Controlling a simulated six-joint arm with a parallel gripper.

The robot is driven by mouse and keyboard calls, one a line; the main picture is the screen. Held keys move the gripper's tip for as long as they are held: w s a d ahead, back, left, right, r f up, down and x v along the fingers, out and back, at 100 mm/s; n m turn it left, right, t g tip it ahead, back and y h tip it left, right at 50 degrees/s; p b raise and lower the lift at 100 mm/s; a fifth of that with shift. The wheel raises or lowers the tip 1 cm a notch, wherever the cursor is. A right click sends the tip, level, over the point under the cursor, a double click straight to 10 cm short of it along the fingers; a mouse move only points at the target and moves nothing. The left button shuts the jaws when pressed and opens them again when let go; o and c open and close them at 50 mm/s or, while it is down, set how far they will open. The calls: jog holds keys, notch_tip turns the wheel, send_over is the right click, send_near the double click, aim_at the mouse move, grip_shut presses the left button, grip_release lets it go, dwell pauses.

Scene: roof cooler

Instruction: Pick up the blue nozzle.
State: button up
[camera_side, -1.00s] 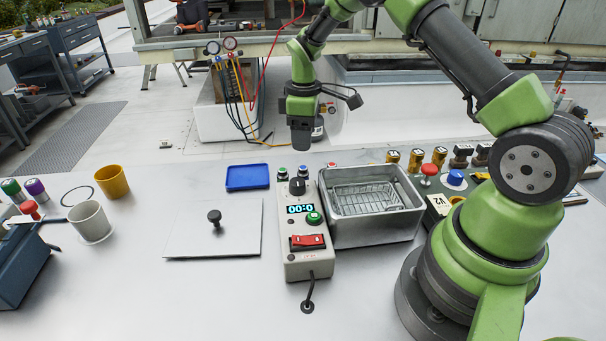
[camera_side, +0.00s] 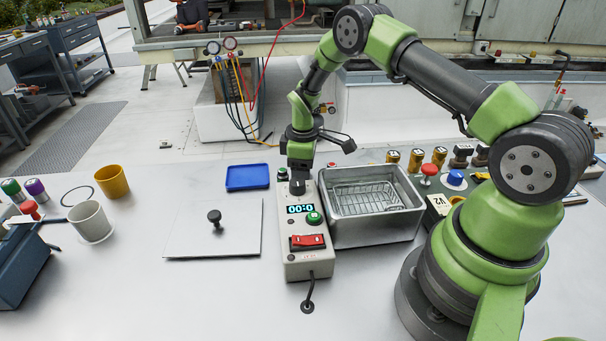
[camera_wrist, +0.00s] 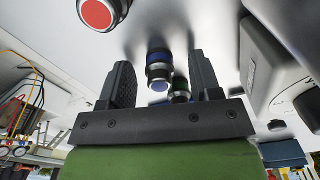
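The blue nozzle (camera_wrist: 158,67), a short dark cylinder with a blue band and blue end, shows in the wrist view between my two fingers. My gripper (camera_wrist: 160,62) is open, with a gap on both sides of the nozzle; I cannot tell how far down the fingers reach around it. In the side view my gripper (camera_side: 298,188) points down at the back end of the grey control box and hides what is behind it, the blue nozzle apparently included. A green-banded nozzle (camera_wrist: 180,90) is close beside the blue one in the wrist view.
A red-ended nozzle (camera_wrist: 97,12) is at the wrist view's top left. In the side view the control box (camera_side: 305,256) stands right before my gripper, with a metal basin (camera_side: 375,236) to its right. A blue tray (camera_side: 247,177) and grey plate (camera_side: 190,238) lie left.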

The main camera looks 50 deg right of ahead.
jog(key=c, duration=1)
jog(key=shift+r, duration=0.1)
